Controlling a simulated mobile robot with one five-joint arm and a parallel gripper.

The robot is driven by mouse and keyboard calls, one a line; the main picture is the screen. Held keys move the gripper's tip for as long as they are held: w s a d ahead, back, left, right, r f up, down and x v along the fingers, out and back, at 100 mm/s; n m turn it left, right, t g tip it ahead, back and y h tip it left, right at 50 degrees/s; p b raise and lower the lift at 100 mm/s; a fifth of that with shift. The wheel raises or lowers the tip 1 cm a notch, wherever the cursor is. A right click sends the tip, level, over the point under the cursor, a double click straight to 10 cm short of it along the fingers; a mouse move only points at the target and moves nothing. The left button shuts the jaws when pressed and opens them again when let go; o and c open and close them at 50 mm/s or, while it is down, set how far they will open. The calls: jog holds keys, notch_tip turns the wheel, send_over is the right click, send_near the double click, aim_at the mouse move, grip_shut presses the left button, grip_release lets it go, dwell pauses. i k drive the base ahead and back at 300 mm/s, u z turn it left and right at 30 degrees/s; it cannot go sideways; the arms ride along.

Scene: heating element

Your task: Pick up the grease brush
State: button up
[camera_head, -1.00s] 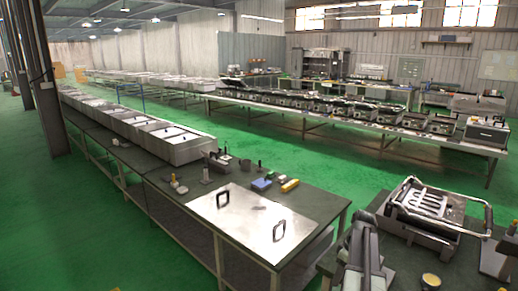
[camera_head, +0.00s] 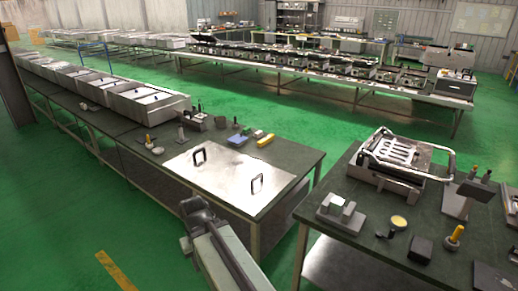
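No object is clearly recognisable as the grease brush. On the right-hand bench, a small upright tool with a yellow handle (camera_head: 455,236) stands near the front right; it is too small to tell whether it is the brush. A small yellow-topped round item (camera_head: 398,222) sits to its left. On the left-hand bench, a small upright piece (camera_head: 149,140) is also too small to identify. My arm reaches up from the bottom edge, with its dark end, my gripper (camera_head: 196,211), in front of the left-hand bench. Its fingers cannot be made out.
The left-hand bench (camera_head: 295,160) carries a metal plate with two black handles (camera_head: 232,178), a blue block (camera_head: 238,141) and a yellow block (camera_head: 265,140). The right-hand bench (camera_head: 365,228) holds a metal press-like device (camera_head: 405,160). Green floor is open between the benches and bottom left.

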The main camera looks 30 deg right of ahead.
aim_at(459, 230)
jog(key=z, duration=2.65)
